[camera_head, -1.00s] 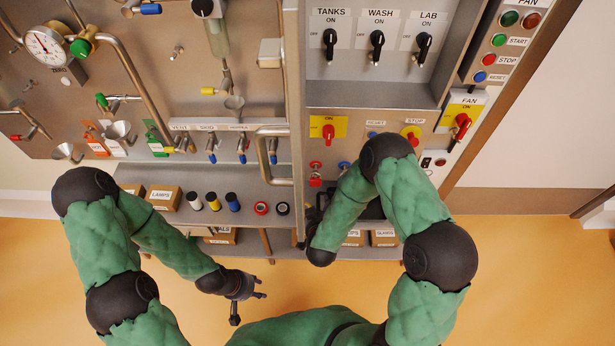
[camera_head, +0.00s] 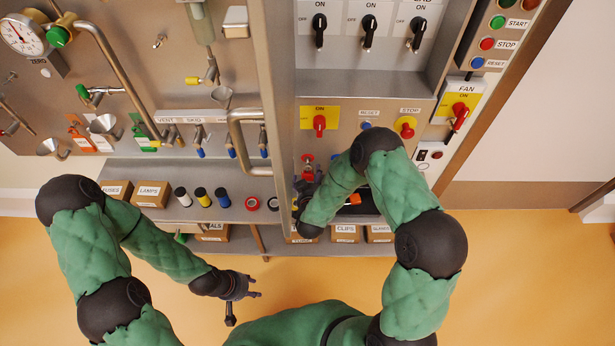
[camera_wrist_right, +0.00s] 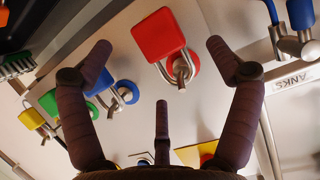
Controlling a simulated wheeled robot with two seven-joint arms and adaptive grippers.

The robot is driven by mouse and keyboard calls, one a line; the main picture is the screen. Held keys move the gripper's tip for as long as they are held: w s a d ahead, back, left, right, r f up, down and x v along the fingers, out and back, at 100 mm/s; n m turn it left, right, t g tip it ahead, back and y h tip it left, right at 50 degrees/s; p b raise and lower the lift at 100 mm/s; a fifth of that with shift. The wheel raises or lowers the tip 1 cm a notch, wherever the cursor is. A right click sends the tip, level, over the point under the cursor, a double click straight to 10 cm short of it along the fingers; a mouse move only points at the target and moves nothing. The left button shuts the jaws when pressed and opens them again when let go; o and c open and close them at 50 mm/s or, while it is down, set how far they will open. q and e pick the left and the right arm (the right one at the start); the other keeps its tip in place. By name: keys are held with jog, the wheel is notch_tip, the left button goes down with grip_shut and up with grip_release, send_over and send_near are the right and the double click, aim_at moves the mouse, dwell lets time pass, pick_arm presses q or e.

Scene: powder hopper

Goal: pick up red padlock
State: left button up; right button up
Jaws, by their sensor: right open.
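The red padlock (camera_wrist_right: 165,36) hangs by its metal shackle from a red fitting on the grey panel in the right wrist view. In the head view the padlock (camera_head: 307,174) is small, just above my right gripper (camera_head: 306,188) and partly hidden. In the right wrist view my right gripper (camera_wrist_right: 158,62) is open, with its fingers spread on both sides of the padlock and a third finger below. Nothing is between them in their grip. My left gripper (camera_head: 250,290) is empty, its fingers apart, over the floor in front of the cabinet.
In the right wrist view a blue padlock (camera_wrist_right: 122,93), a green one (camera_wrist_right: 50,102) and a yellow one (camera_wrist_right: 32,119) hang left of the red one. A red rotary switch (camera_head: 319,124) sits on the panel above. A shelf with rolls and boxes lies left of my right gripper.

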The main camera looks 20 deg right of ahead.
jog(key=shift+b+x, duration=0.3)
jog(key=shift+x, duration=1.05)
jog(key=c, duration=1.4)
jog(key=shift+o, duration=0.2)
jog(key=shift+r+p, duration=0.4)
jog(key=shift+r, duration=0.25)
jog(key=shift+s+a+r, duration=0.1)
jog(key=shift+s+r, duration=0.05)
jog(key=shift+s, duration=0.1)
jog(key=s+a+p, duration=0.2)
jog(key=s, duration=0.6)
jog(key=s+a+p, duration=0.2)
jog(key=s, duration=0.7)
jog(key=shift+a+r, duration=0.15)
jog(key=shift+a, duration=0.25)
